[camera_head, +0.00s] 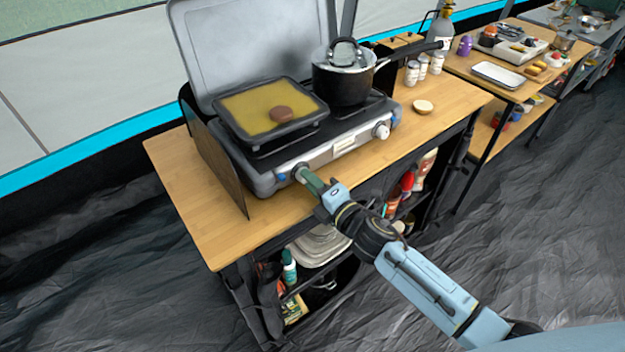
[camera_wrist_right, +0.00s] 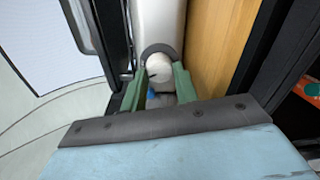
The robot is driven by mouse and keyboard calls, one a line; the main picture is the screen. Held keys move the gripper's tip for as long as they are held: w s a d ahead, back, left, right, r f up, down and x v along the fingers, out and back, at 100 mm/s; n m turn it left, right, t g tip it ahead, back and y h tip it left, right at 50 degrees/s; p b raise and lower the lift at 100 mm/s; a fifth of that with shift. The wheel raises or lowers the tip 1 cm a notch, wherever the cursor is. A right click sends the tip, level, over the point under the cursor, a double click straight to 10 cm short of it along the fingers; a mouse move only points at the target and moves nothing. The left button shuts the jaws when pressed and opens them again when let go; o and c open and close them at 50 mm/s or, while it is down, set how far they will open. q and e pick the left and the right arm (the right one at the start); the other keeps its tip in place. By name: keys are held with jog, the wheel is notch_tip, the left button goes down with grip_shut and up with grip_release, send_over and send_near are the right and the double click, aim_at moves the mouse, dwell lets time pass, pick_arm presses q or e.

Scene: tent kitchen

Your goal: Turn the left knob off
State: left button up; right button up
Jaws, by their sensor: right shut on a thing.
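The camp stove (camera_head: 335,146) stands on the wooden table, its lid raised at the back. Its left knob (camera_wrist_right: 158,66) is white and round, on the stove's front. In the head view the left knob is mostly covered by my right gripper (camera_head: 308,179). In the right wrist view the green fingers of my right gripper (camera_wrist_right: 160,84) stand on either side of the knob and are shut on it. The knob's pointer angle is hard to read. The right knob (camera_head: 381,130) is free and uncovered. My left gripper is not in view.
A griddle pan (camera_head: 268,110) with a brown patty and a lidded pot (camera_head: 343,75) sit on the stove. The pot's handle points right. The bare wooden tabletop (camera_head: 190,200) is free at the left front. Shelves with dishes and bottles are below.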

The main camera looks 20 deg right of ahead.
jog(key=m+p, duration=0.1)
jog(key=m, duration=0.3)
jog(key=shift+p, duration=0.3)
jog(key=shift+m, duration=0.3)
jog(key=o, duration=1)
jog(key=shift+c, duration=0.2)
